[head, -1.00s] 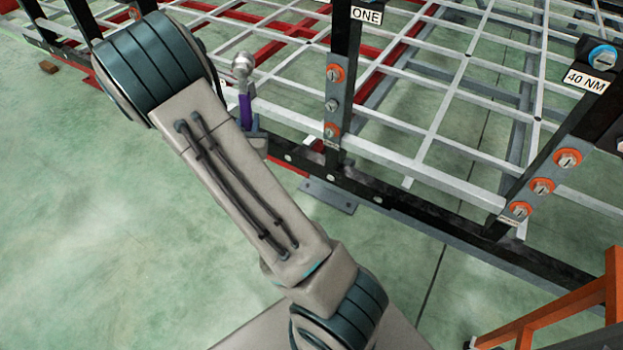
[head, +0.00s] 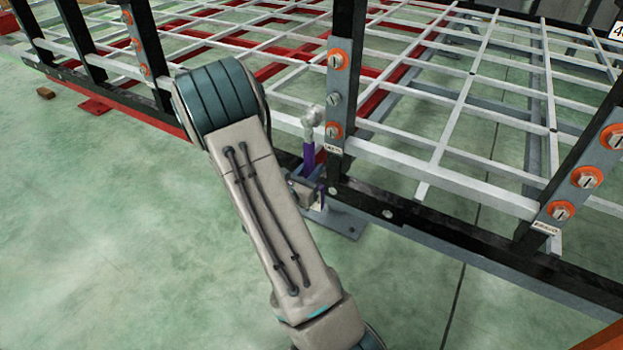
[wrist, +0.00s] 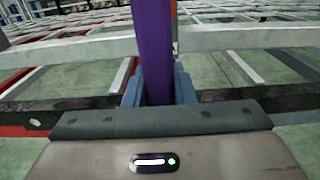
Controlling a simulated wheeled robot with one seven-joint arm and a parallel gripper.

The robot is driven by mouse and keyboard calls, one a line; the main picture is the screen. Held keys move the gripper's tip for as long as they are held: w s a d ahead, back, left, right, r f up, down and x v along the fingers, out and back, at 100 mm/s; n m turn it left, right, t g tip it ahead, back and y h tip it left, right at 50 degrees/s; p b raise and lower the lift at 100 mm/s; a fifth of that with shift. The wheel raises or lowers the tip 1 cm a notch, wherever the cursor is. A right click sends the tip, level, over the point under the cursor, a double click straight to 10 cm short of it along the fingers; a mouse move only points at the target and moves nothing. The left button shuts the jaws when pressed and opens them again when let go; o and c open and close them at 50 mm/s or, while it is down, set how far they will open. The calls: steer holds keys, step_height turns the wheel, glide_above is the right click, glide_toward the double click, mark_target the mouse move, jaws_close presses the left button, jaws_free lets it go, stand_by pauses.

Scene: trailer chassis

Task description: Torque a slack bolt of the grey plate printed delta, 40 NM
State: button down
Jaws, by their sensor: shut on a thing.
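My gripper (head: 307,188) is shut on the purple handle of a torque tool (head: 309,156). The tool stands upright, with a silver head on top, just left of a grey plate (head: 334,115) on a black post. Whether the head touches the plate cannot be told. The plate carries an orange-ringed bolt (head: 338,61) at the top, a bolt without an orange ring (head: 334,99) in the middle and an orange-ringed bolt (head: 333,130) at the bottom. The small label (head: 333,149) below them is too small to read surely. In the wrist view, the purple handle (wrist: 152,50) rises between the blue-grey fingers.
Another grey plate (head: 572,195) with several orange-ringed bolts is on the right post. A cut-off white sign (head: 619,32) is at the right edge. A black chassis rail (head: 430,225) runs below the posts. Green floor (head: 110,230) is open at the left.

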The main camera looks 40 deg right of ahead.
stand_by(0.4)
steer(key=shift+x, duration=3.4)
steer(key=shift+w+d, duration=0.2)
steer(key=shift+d, duration=0.5)
steer(key=c, duration=2)
jaws_free()
steer(key=shift+c, duration=0.2)
jaws_close()
steer(key=shift+w+a, duration=0.1)
steer(key=shift+w, duration=0.05)
steer(key=shift+w+a+r+m+b, duration=0.1)
steer(key=shift+w+a+m+b, duration=0.15)
steer(key=shift+w+m, duration=0.25)
steer(key=shift+w+a+r+m+b, duration=0.15)
steer(key=shift+w+m+b, duration=0.1)
steer(key=shift+w+m, duration=0.2)
